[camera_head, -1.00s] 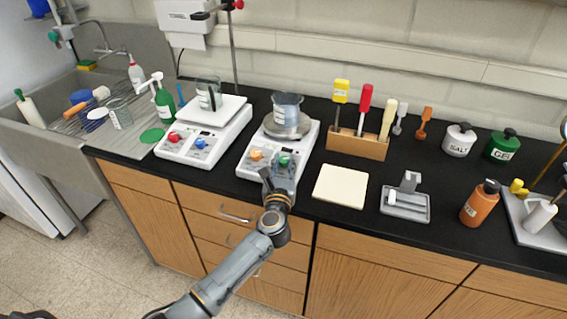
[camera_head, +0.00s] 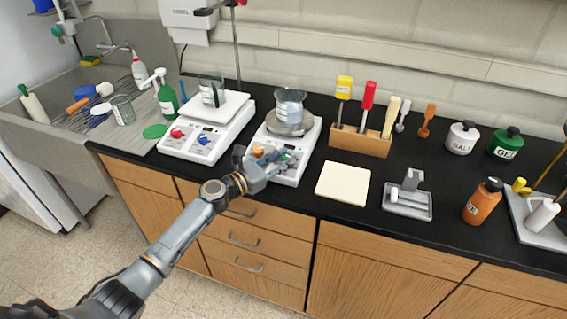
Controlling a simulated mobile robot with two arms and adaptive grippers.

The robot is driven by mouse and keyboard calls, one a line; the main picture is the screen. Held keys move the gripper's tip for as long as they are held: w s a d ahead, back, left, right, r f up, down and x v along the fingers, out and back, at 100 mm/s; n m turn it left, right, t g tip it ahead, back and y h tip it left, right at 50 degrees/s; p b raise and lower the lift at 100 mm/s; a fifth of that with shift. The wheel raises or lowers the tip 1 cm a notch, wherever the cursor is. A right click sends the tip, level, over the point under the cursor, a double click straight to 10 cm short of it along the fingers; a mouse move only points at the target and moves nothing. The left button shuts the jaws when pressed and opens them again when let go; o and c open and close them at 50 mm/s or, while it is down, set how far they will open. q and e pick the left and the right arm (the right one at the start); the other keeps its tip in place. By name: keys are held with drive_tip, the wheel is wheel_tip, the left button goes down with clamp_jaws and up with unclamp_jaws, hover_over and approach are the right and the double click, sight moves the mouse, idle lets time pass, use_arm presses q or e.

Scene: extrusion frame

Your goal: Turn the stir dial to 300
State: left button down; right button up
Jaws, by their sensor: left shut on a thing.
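A white hot plate stirrer (camera_head: 302,166) stands on the black counter, with a beaker of bluish liquid (camera_head: 289,103) on its round top plate. Its front panel has an orange dial (camera_head: 258,151) on the left and a green dial (camera_head: 291,158) on the right. My left gripper (camera_head: 260,157) is at this panel, with its fingers around the orange dial and shut on it. The fingers and wrist cover part of the panel, and I cannot read the dial markings or the display. My right gripper is not in view.
A second white device (camera_head: 190,148) with red and blue dials and a beaker stands to the left, beside the sink. A cream pad (camera_head: 342,184), a wooden tool rack (camera_head: 358,142) and a grey holder (camera_head: 407,205) are to the right.

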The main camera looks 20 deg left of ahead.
use_arm(q)
drive_tip(key=shift+w+a+f+m+g+h+b, duration=0.1)
drive_tip(key=shift+a+f+m+g+h+b, duration=0.05)
drive_tip(key=shift+m+g+h+b, duration=1.05)
drive_tip(key=shift+m+h+b, duration=0.4)
drive_tip(key=shift+m+b, duration=0.05)
drive_tip(key=shift+m, duration=0.05)
drive_tip(key=shift+g, duration=0.4)
drive_tip(key=shift+r, duration=0.2)
drive_tip(key=c, duration=1.1)
unclamp_jaws()
drive_tip(key=shift+o, duration=0.2)
drive_tip(key=v, duration=1.2)
drive_tip(key=shift+f, duration=0.1)
